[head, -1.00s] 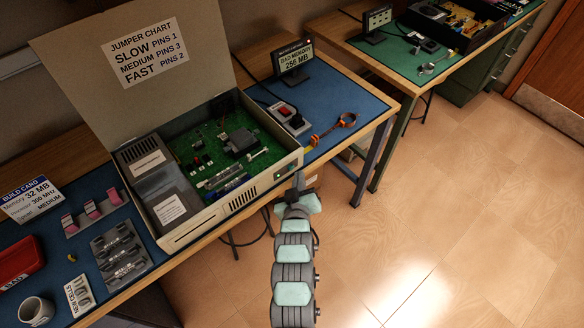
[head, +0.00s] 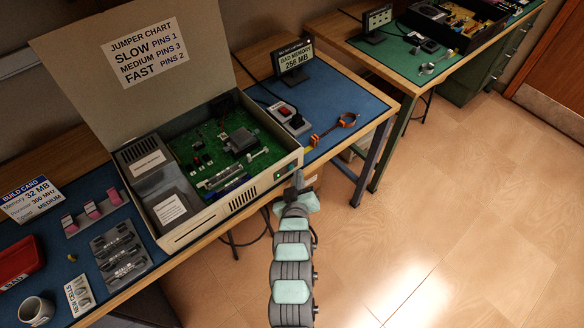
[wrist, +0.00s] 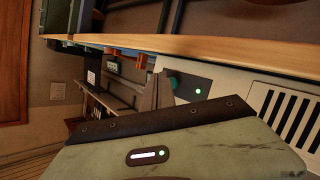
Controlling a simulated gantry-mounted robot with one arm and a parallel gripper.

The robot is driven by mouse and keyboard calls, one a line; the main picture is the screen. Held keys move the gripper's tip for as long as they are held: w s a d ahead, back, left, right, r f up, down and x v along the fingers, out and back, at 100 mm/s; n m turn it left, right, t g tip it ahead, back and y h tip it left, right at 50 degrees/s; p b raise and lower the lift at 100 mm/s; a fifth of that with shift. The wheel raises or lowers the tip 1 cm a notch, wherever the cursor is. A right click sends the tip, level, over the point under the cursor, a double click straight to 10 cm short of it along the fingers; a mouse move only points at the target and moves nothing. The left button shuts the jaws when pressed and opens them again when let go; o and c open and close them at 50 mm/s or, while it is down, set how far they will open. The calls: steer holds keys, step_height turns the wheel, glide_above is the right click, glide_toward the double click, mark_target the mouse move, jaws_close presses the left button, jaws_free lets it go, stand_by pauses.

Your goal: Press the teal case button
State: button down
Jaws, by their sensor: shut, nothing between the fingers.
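The teal case button (wrist: 188,86) is on a dark panel at the end of the beige case's front face in the wrist view. A green light glows beside it. My gripper (wrist: 165,76) is shut and empty, its grey fingertips close to the button and overlapping part of it. Whether they touch it I cannot tell. In the head view my gripper (head: 298,178) is just in front of the right end of the open beige case (head: 225,202), and the button is too small to make out clearly.
The case stands on a blue mat near the bench's front edge. A red rocker switch (head: 286,111), a wrist strap (head: 347,120) and a "BAD MEMORY 256 MB" display (head: 293,61) are to its right. The floor in front is clear.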

steer(key=shift+w+a, duration=0.15)
steer(key=shift+w+a, duration=0.3)
stand_by(0.8)
steer(key=shift+s+d, duration=0.1)
steer(key=shift+d, duration=0.05)
steer(key=shift+s+d+p, duration=0.4)
steer(key=shift+s+d, duration=0.05)
stand_by(0.4)
steer(key=s+d+p, duration=0.2)
steer(key=s+d, duration=0.1)
steer(key=shift+s+d+p, duration=0.3)
steer(key=shift+p, duration=0.05)
steer(key=shift+r, duration=0.15)
stand_by(0.7)
